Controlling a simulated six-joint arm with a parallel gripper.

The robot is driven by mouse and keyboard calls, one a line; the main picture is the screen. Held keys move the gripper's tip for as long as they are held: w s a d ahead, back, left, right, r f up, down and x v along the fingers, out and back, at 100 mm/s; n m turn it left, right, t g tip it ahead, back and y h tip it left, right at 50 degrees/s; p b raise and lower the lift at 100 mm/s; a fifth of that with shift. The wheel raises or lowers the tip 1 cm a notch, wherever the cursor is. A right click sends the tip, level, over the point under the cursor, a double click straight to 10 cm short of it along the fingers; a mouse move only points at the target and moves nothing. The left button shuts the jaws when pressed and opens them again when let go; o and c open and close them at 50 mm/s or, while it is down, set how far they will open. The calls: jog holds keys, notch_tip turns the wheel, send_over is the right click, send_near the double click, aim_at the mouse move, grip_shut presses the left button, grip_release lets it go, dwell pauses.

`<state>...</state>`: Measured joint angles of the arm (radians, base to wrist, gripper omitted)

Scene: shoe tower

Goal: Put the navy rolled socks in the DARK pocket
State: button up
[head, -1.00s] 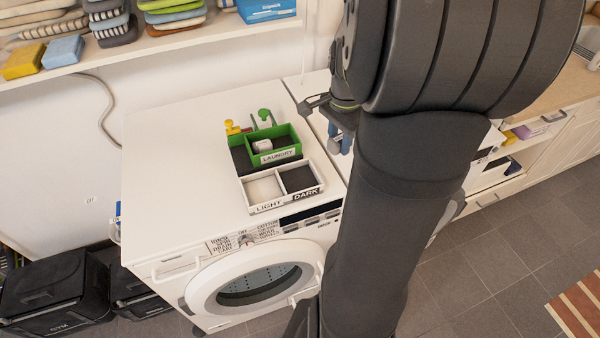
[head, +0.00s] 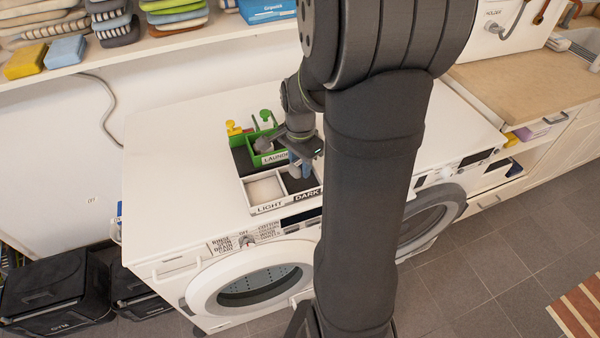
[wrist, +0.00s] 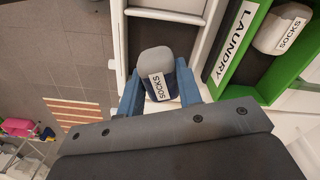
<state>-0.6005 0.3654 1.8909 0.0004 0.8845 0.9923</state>
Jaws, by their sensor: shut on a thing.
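My gripper (head: 301,168) is shut on a sock roll (wrist: 156,62) with a SOCKS label; its top looks grey and its lower side dark navy. The blue fingers are on both sides of it in the wrist view (wrist: 158,92). In the head view, the gripper is over the pocket labelled DARK (head: 309,194), at the right of the white two-pocket tray, and hides part of it. I cannot tell how high the roll is above the pocket floor.
The pale LIGHT pocket (head: 264,189) is left of the DARK one and looks empty. The green LAUNDRY tray (wrist: 232,50) stands directly behind; a pale sock roll (wrist: 280,30) lies in it. Yellow (head: 233,128) and green (head: 265,116) items stand behind that. The washer top at left is clear.

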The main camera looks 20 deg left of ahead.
aim_at(300, 173)
jog(key=shift+f, duration=2)
jog(key=shift+f, duration=0.1)
jog(key=o, duration=1)
jog(key=shift+c, duration=0.2)
notch_tip(300, 173, up, 12)
jog(key=shift+r, duration=0.15)
